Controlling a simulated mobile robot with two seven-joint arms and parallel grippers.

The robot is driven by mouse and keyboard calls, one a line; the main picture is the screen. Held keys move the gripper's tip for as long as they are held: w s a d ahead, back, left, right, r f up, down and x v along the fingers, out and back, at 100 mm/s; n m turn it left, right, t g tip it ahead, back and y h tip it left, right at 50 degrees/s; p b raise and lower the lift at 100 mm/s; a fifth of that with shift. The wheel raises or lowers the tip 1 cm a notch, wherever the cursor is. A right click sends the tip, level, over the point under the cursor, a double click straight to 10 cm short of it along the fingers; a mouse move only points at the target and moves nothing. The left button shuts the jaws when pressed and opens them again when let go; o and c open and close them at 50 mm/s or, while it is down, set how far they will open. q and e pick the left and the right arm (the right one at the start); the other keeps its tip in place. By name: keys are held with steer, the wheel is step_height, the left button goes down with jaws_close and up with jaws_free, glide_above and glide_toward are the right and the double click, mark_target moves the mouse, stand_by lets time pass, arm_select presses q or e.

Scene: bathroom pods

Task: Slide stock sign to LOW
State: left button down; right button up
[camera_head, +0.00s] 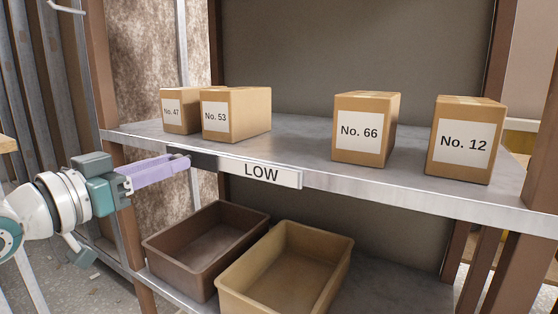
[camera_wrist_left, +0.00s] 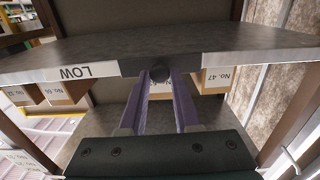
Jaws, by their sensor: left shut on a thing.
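The stock sign is on the front edge of the upper shelf. Its white face (camera_head: 261,172) reads LOW, and a dark slider (camera_head: 205,160) sits at its left end. In the left wrist view the LOW face (camera_wrist_left: 85,72) is upside down, beside the dark slider with a round dark knob (camera_wrist_left: 160,72). My left gripper (camera_head: 183,161) reaches in from the left, its purple fingers shut on the knob; the fingers also show in the left wrist view (camera_wrist_left: 160,85). The fingers hide part of the knob in the head view. My right gripper is not in view.
Several cardboard boxes, such as No. 53 (camera_head: 236,113) and No. 66 (camera_head: 365,128), stand on the upper shelf (camera_head: 300,145). A brown bin (camera_head: 163,258) and a tan bin (camera_head: 232,300) are on the lower shelf. A brown post (camera_head: 105,90) stands left, behind my gripper.

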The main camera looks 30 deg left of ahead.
arm_select(q)
steer(key=shift+a+f, duration=0.15)
steer(key=c, duration=0.6)
jaws_free()
steer(key=shift+a, duration=0.1)
steer(key=shift+c, duration=0.2)
steer(key=shift+s, duration=0.1)
steer(key=s+p, duration=0.3)
steer(key=s, duration=0.6)
steer(key=shift+s+a, duration=0.35)
